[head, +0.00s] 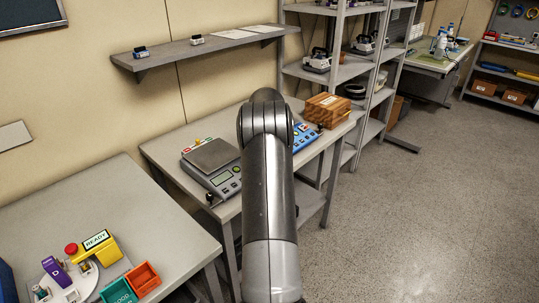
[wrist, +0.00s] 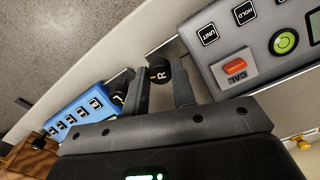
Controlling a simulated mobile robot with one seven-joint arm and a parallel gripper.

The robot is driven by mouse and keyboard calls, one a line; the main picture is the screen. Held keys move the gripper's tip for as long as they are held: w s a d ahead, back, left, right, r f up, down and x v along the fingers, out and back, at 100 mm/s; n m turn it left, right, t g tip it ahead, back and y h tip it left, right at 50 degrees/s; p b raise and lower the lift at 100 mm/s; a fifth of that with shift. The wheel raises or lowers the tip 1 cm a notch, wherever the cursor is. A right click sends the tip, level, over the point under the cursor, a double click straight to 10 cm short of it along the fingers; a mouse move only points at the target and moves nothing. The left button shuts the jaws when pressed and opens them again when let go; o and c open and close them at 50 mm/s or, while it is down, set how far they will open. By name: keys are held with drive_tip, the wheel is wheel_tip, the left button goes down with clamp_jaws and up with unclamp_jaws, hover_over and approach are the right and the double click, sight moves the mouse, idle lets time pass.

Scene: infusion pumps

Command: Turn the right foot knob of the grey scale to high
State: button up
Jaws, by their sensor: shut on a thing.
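The grey scale (head: 222,179) stands on the middle bench in the head view, with its flat weighing plate on top. Its front panel (wrist: 245,50), with UNIT, HOLD and CAL buttons, fills the right of the wrist view. The right foot knob (wrist: 157,76) is black and marked R, beside the scale's corner. My gripper (wrist: 160,68) is shut on this knob, with one finger on each side. Which setting the knob is at cannot be read. In the head view my arm hides the gripper and the right foot knob.
A blue device (head: 301,136) with several buttons stands right of the grey scale; in the wrist view a black knob (wrist: 119,96) beside it is close to my left finger. A wooden box (head: 327,109) stands behind. The floor (head: 420,210) at right is clear.

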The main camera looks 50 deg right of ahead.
drive_tip(key=m, duration=0.4)
drive_tip(key=shift+m, duration=0.3)
drive_tip(key=m, duration=0.3)
drive_tip(key=shift+m, duration=0.3)
drive_tip(key=m, duration=0.3)
drive_tip(key=shift+m, duration=2.2)
drive_tip(key=o, duration=1)
